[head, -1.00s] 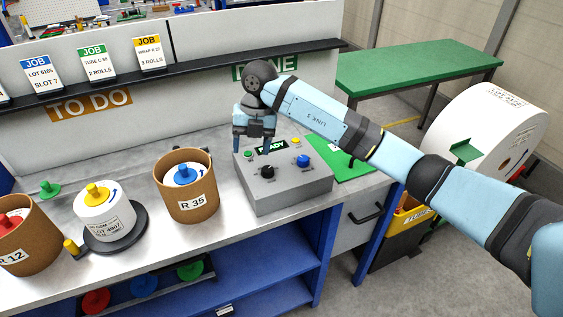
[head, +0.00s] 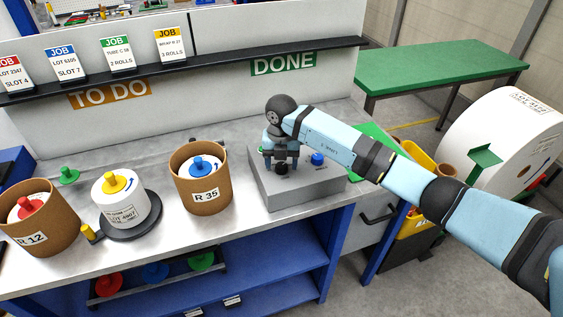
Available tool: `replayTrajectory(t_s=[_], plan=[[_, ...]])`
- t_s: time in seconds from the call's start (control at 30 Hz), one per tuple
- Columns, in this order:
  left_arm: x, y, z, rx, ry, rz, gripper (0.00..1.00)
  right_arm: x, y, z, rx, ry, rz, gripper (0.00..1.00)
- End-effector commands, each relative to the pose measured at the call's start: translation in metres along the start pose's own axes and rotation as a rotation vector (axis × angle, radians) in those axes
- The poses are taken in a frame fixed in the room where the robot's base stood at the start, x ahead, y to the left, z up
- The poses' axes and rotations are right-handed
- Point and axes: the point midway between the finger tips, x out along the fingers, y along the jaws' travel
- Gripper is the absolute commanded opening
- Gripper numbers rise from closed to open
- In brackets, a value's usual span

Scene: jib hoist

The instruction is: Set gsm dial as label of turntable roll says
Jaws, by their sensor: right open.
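The grey control box (head: 300,193) stands on the bench, with a black dial (head: 282,169) and a blue knob (head: 318,159) on its top. My right gripper (head: 281,166) is open, pointing down over the black dial; I cannot tell whether its fingers touch it. The arm and gripper hide the box's display and part of its top. The white roll (head: 122,203) with a yellow plug sits on the black turntable (head: 148,217). Its label (head: 124,215) faces me, but its small print is too fine to read surely. My left gripper is not in view.
Brown tubs marked R 35 (head: 203,184) and R 12 (head: 38,222) stand on the bench left of the box. Job cards (head: 116,53) line the black shelf above. A green table (head: 440,68) and a large white roll (head: 497,135) are at right.

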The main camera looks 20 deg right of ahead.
Motion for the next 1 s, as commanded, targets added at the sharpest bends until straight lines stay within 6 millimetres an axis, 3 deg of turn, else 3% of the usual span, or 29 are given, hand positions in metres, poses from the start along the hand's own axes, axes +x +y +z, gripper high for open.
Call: replayTrajectory(t_s=[0.4, 0.6, 0.63, 1.0], plan=[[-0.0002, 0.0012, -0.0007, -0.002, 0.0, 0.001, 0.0, 0.0096, -0.0002, 0.0, 0.0, 0.0, 0.0, 0.63], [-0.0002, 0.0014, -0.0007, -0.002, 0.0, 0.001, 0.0, 0.0094, -0.0001, -0.0001, 0.0, 0.0, 0.0, 0.17], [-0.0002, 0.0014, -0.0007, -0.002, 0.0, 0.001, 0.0, 0.0094, -0.0001, -0.0001, 0.0, 0.0, 0.0, 0.14], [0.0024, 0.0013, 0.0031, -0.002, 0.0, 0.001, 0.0, 0.0095, -0.0002, 0.0006, -0.054, -0.002, 0.0, 0.14]])
